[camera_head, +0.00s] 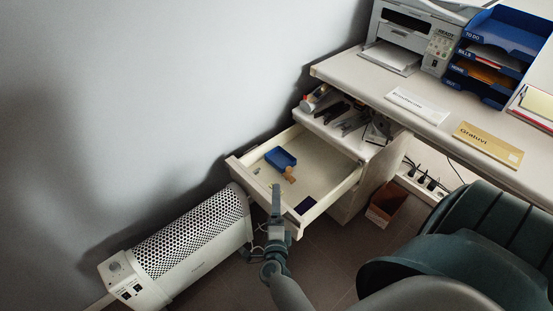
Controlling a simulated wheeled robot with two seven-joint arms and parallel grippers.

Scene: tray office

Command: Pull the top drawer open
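The top drawer (249,179) stands pulled out from the cabinet under the desk, with its inside open to view. Inside it lie a blue box (280,158), a small tan object (289,175) and a dark blue flat item (305,205). My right gripper (276,197) is upright at the middle of the drawer's front panel and overlaps it in the view. Its fingers show as one narrow shape, so I cannot tell whether they are shut or touch a handle; no handle shows. My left gripper is not in view.
A white perforated heater (190,238) stands on the floor left of the drawer. A dark chair (490,240) fills the lower right. The cabinet top (372,150) above the drawer holds loose stationery. A printer (415,35) and blue trays (500,55) stand on the desk.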

